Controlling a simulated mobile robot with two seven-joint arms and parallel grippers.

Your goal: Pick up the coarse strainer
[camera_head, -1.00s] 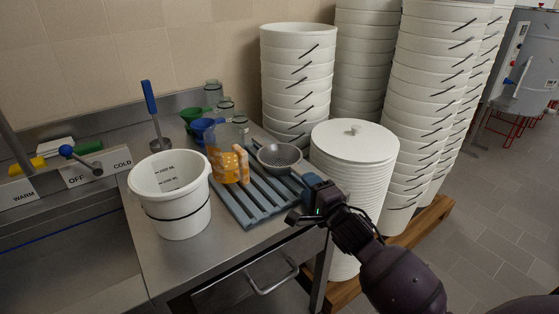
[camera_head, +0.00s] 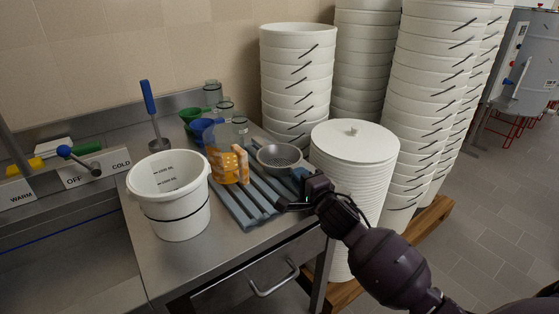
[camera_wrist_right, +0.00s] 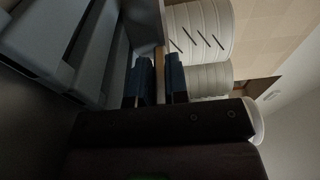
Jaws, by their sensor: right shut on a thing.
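The coarse strainer (camera_head: 279,158) is a grey metal bowl with small holes. It rests at the right rear of the blue-grey slatted rack (camera_head: 243,208), beside an orange-patterned measuring jug (camera_head: 229,165). My right gripper (camera_head: 304,184) is at the strainer's handle side, low by the rack's right edge, and is shut on the handle, which it mostly hides. In the right wrist view the blue fingers (camera_wrist_right: 161,75) stand close together with a thin strip between them; the bowl does not show there. My left gripper is not in view.
A white bucket (camera_head: 170,196) stands left of the rack. Blue and green funnels (camera_head: 191,116) and glass jars (camera_head: 226,106) stand behind. A lidded bucket stack (camera_head: 354,146) stands close right of the counter, near my right forearm. Taller bucket stacks (camera_head: 297,77) rise behind.

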